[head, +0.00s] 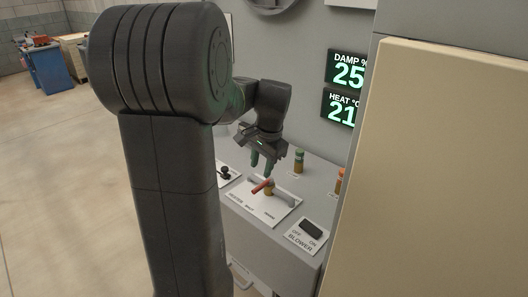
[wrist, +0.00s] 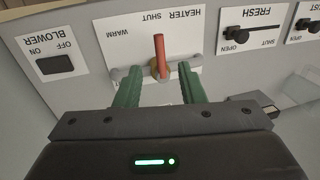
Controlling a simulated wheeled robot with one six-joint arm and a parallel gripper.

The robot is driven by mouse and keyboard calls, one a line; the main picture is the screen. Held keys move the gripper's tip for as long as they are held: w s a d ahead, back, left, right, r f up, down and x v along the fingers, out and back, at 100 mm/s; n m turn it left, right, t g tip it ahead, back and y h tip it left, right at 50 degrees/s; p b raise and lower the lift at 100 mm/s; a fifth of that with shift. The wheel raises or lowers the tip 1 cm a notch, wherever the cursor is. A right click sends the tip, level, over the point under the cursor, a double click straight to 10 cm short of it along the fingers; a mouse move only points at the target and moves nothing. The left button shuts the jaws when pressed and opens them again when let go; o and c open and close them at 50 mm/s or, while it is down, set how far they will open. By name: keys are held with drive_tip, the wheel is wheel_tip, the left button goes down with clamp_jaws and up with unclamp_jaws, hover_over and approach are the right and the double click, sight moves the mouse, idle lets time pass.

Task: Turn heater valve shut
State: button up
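The heater valve is a red lever (head: 262,186) on a brass hub, mounted on a white plate (head: 250,207) on the grey console. In the wrist view the red lever (wrist: 160,55) points to the top of the picture, toward the plate's "HEATER SHUT" lettering, with "WARM" to its left. My gripper (head: 263,163) is above the valve, pointing down. In the wrist view my gripper (wrist: 158,82) is open, with one green finger on each side of the brass hub (wrist: 161,73). I cannot tell whether either finger touches the valve.
A blower switch (wrist: 56,64) and a fresh-air lever (wrist: 252,33) flank the heater plate. Small bottles (head: 299,161) stand behind it. Displays read damp 25 (head: 348,70) and heat 21 (head: 341,107). A cream panel (head: 450,170) blocks the right side.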

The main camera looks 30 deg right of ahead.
wheel_tip(320, 180, up, 5)
hover_over(258, 188)
drive_tip(key=s, duration=0.3)
drive_tip(key=shift+w+d+r, duration=0.15)
drive_tip(key=shift+d+r, duration=0.05)
drive_tip(key=shift+d, duration=0.25)
drive_tip(key=f, duration=0.4)
drive_tip(key=w+f, duration=0.1)
drive_tip(key=f, duration=0.4)
drive_tip(key=w+a+f, duration=0.1)
drive_tip(key=f, duration=0.3)
drive_tip(key=shift+w+f, duration=0.2)
drive_tip(key=shift+f, duration=0.2)
drive_tip(key=shift+n, duration=0.3)
drive_tip(key=shift+s+d+r, duration=0.1)
drive_tip(key=shift+s+r, duration=0.05)
drive_tip(key=shift+r, duration=0.35)
